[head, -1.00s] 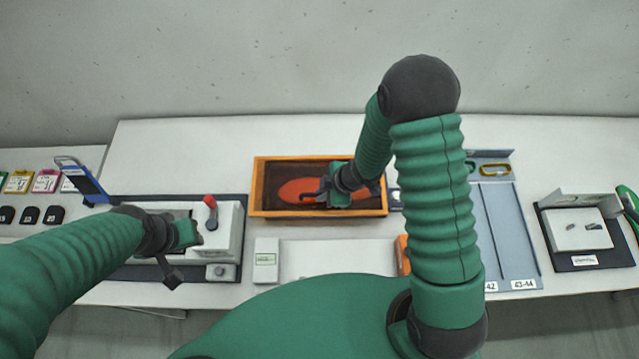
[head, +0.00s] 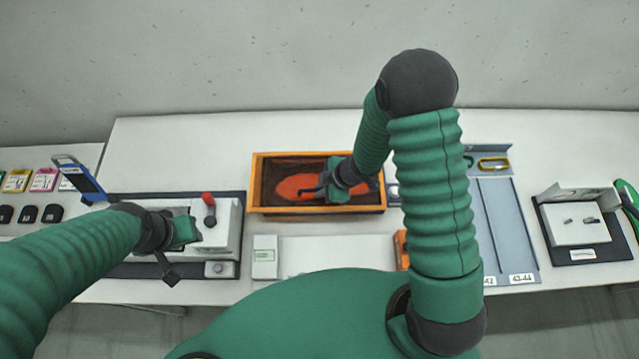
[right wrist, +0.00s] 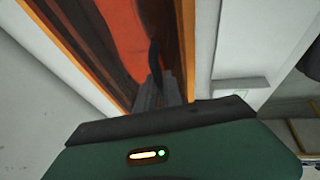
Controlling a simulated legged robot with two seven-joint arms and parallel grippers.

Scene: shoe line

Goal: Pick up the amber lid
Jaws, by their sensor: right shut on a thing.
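The amber lid appears to be the dark brown, glossy pane (head: 268,168) inside the orange-rimmed box (head: 300,210) at the centre of the table. An orange shape (head: 295,186) shows within the rim and also in the right wrist view (right wrist: 110,30). My right gripper (head: 322,190) is over the right half of the box, shut on a thin dark curved piece (right wrist: 155,62) that looks like a handle. I cannot tell whether the lid is raised. My left gripper (head: 190,232) hangs by the white press at the left; its jaws are unclear.
The white press (head: 225,235) with a red knob (head: 208,199) stands left of the box. A small pale box (head: 265,257) is in front. A grey-blue board (head: 495,225) and a white fixture (head: 578,225) stand at the right. A blue tilted panel (head: 82,180) is at the left.

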